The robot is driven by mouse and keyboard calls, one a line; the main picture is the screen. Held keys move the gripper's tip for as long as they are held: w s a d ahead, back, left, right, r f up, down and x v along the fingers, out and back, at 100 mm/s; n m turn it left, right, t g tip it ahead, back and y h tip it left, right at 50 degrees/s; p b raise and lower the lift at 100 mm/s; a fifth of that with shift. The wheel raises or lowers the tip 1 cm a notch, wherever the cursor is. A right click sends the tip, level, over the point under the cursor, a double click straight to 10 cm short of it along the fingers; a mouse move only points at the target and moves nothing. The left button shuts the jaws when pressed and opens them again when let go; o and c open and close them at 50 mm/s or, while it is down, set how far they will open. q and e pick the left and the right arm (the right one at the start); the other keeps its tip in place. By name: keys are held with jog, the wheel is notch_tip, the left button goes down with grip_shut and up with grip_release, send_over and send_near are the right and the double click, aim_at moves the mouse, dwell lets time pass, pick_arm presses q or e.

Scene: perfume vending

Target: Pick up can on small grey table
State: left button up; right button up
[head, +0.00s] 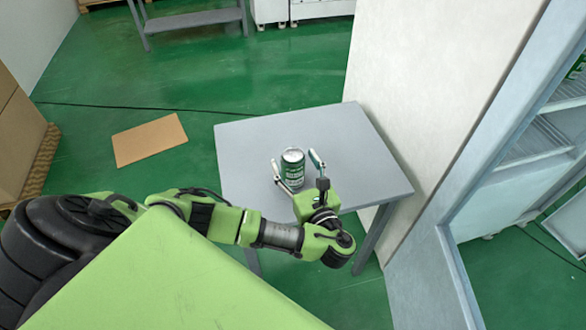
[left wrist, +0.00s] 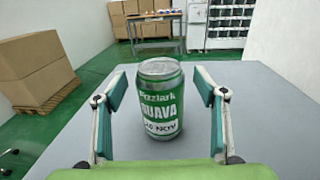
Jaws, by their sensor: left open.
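A green and silver can (head: 291,168) stands upright on the small grey table (head: 250,140). In the left wrist view the can (left wrist: 160,105) shows its label with "GUAVA" on it, and the grey table top (left wrist: 255,95) lies around it. My left gripper (head: 297,170) is open, with one finger on each side of the can. In the left wrist view the left gripper (left wrist: 159,95) has visible gaps between both fingers and the can. The can's base is partly hidden by the gripper body. My right gripper is not in view.
A pale wall panel (head: 415,95) rises along the table's right side, with an open-fronted cabinet (head: 480,180) beyond it. A flat cardboard sheet (head: 149,139) lies on the green floor. Stacked boxes (head: 20,140) stand at the left. The table behind the can is clear.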

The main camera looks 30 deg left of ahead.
pick_arm(q)
jog(key=shift+x, duration=0.9)
jog(key=c, duration=1.5)
jog(key=shift+r, duration=0.1)
jog(key=shift+c, duration=0.2)
